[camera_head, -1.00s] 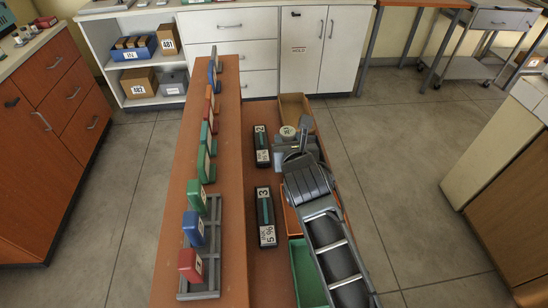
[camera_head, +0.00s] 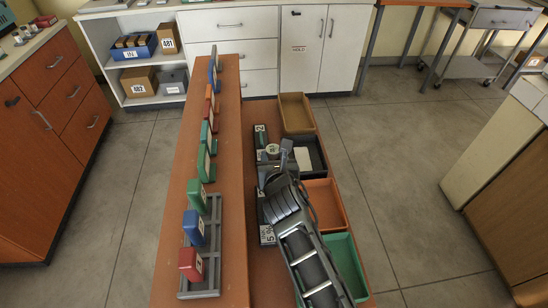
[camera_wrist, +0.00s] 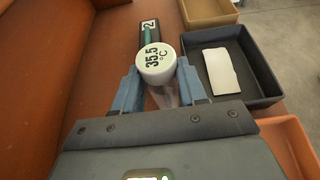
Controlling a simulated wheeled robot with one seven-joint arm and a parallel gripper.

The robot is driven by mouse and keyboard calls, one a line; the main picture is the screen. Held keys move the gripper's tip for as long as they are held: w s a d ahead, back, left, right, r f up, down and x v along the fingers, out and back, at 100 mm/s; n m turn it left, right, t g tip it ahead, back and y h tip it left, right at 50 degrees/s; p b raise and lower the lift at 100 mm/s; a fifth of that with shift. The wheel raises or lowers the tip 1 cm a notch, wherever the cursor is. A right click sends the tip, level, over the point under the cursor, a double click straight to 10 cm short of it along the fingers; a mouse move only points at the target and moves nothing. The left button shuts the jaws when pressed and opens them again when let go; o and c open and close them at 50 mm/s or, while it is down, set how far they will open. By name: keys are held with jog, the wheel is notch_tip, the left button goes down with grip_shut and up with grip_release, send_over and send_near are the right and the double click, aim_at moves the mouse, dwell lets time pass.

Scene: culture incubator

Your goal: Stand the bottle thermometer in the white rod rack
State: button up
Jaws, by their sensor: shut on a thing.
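The bottle thermometer (camera_wrist: 156,65) has a round white top reading 35.5 °C and a clear body below it. My gripper (camera_wrist: 158,82) is shut on it, with one blue-grey finger on each side. In the head view the thermometer's white top (camera_head: 272,149) shows at the end of my arm, above the orange bench. Its lower end is hidden by my gripper, so I cannot tell its height above the bench. I do not make out a white rod rack in either view.
A dark box marked 2 (camera_wrist: 149,32) lies just beyond the thermometer. To the right are a tan tray (camera_head: 296,114), a black tray (camera_head: 319,150) with a white card, an orange tray (camera_head: 335,200) and a green tray (camera_head: 347,262). A raised shelf (camera_head: 228,180) with coloured blocks runs left.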

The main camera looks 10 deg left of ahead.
jog(key=o, duration=1.1)
jog(key=shift+f, duration=0.1)
jog(key=v, duration=1.2)
